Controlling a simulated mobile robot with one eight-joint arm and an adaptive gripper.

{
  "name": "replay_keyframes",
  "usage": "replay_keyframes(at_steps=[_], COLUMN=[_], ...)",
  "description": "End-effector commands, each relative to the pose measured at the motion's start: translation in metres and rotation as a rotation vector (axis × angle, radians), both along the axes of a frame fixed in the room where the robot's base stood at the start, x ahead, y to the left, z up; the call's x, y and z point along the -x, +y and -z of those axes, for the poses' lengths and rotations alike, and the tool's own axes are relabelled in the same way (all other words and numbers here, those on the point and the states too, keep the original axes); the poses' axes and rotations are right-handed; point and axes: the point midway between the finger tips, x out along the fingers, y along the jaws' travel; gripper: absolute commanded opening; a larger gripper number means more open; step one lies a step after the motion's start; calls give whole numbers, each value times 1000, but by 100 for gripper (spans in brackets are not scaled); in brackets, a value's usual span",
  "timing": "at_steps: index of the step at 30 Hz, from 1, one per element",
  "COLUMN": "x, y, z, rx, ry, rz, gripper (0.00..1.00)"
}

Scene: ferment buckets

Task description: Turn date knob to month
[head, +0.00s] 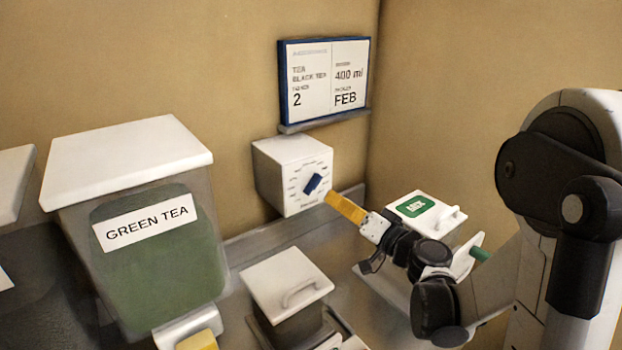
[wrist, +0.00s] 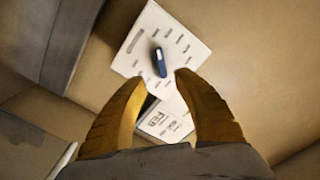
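The date knob (head: 313,184) is a small blue bar on the front dial face of a white box (head: 282,165). It also shows in the wrist view (wrist: 160,62), with small labels around it that are too blurred to read. My gripper (head: 332,198) has yellow fingers and points at the dial from the lower right. In the wrist view my gripper (wrist: 159,78) is open, with a gap between its fingertips. The knob lies just beyond the tips, near the middle of that gap, and nothing is held. A blue-framed sign (head: 325,82) above the box reads black tea, 400 ml, 2 and FEB.
A bucket labelled GREEN TEA (head: 150,232) with a white lid stands at the left. A smaller white-lidded container (head: 287,285) sits at the front middle. A white-lidded container with a green MILK-like label (head: 424,212) stands right of the dial, close to my arm. Walls meet behind.

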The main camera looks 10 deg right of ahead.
Motion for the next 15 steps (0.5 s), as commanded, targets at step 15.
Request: replay_keyframes(at_steps=[15], x=[-82], y=[36], z=[1], rx=[0], ry=[2], rz=[-3], gripper=[36])
